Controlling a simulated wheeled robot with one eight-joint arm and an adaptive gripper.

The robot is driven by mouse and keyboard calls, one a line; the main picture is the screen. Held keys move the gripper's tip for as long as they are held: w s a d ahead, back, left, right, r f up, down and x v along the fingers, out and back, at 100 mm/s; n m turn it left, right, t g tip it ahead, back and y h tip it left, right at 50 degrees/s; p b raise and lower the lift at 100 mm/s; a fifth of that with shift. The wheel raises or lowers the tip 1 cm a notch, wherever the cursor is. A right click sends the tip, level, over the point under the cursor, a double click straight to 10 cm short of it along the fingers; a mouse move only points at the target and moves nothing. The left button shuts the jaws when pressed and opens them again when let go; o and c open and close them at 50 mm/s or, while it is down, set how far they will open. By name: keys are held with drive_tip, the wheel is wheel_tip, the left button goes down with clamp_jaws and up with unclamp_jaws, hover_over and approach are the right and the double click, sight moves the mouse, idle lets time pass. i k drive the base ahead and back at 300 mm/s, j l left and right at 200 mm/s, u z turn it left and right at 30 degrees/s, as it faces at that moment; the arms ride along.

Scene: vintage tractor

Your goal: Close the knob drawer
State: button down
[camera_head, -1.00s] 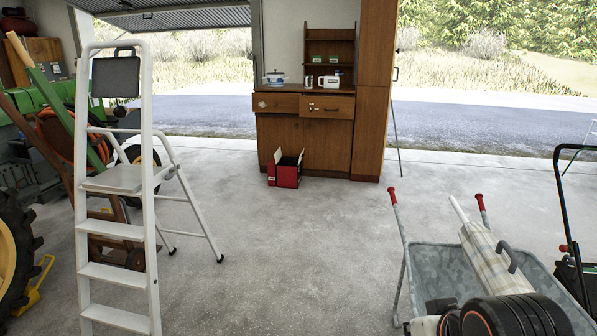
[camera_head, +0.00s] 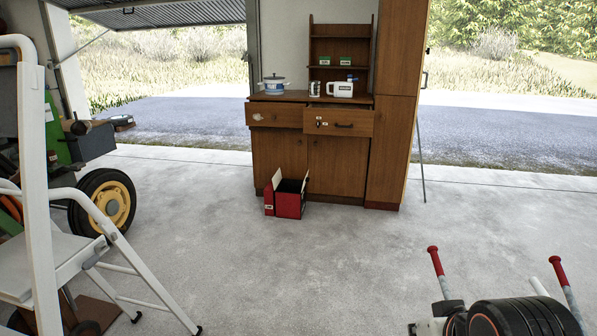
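The wooden cabinet (camera_head: 279,163) stands ahead at the back of the floor, with two drawers side by side under its top. The left drawer (camera_head: 275,116) has a small pale round spot on its front and seems to stand slightly out. The right drawer (camera_head: 342,124) has a dark bar handle and small stickers; it is pulled out, with its top edge showing. I cannot clearly tell a knob on either drawer.
A red open box (camera_head: 288,202) stands on the floor before the cabinet's left door. A white stepladder (camera_head: 42,180) is close at left, with a yellow-rimmed wheel (camera_head: 104,203) behind it. Red-gripped handles (camera_head: 437,262) stand at lower right. The middle floor is clear. A pot (camera_head: 274,85) sits on the cabinet.

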sight(262, 113)
drive_tip(key=i, duration=2.1)
drive_tip(key=i+u, duration=0.1)
drive_tip(key=i, duration=0.45)
drive_tip(key=i+l+u, duration=0.15)
drive_tip(key=i, duration=0.35)
drive_tip(key=i+l+u, duration=0.1)
drive_tip(key=i, duration=0.45)
drive_tip(key=i+l+u, duration=0.1)
drive_tip(key=i, duration=0.4)
drive_tip(key=l, duration=0.1)
